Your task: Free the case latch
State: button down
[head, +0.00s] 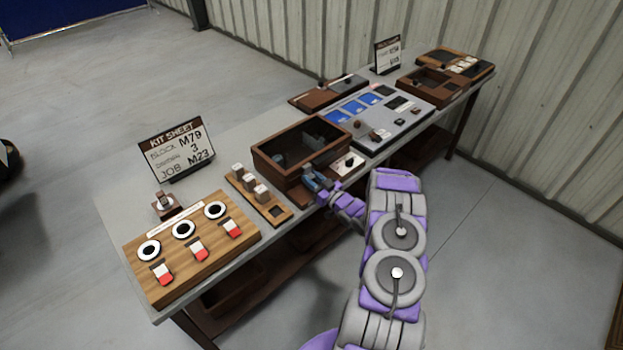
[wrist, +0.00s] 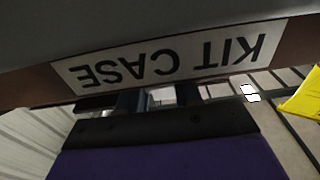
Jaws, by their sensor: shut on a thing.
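The kit case (head: 277,173) is a brown, open-topped box with a dark inside, standing mid-bench in the head view. Its white KIT CASE label (wrist: 170,58) shows upside down and close up in the wrist view. My gripper (head: 317,180) is at the front right of the case, low against its front side. In the wrist view my gripper's fingers (wrist: 160,97) lie just under the label, close together. It is shut on a small part at the case front, which I take to be the latch; the fingers mostly hide it.
Left of the case are a strip with several knobbed blocks (head: 250,187), a kit sheet sign (head: 177,149) and a wooden board with red switches (head: 190,262). Right are a grey panel (head: 408,121) and a brown tray (head: 430,88). The bench's rear left top is clear.

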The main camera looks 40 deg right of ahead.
jog(key=shift+s+f+t, duration=0.2)
jog(key=shift+f+t, duration=0.1)
jog(key=shift+t, duration=0.3)
jog(key=shift+s+d+t, duration=0.1)
jog(key=shift+s+t, duration=0.05)
jog(key=shift+t, duration=0.35)
jog(key=c, duration=0.8)
grip_release()
jog(key=shift+o, duration=0.2)
jog(key=p+v, duration=0.2)
jog(key=v, duration=1.5)
jog(key=shift+s, duration=0.2)
jog(key=shift+d, duration=0.15)
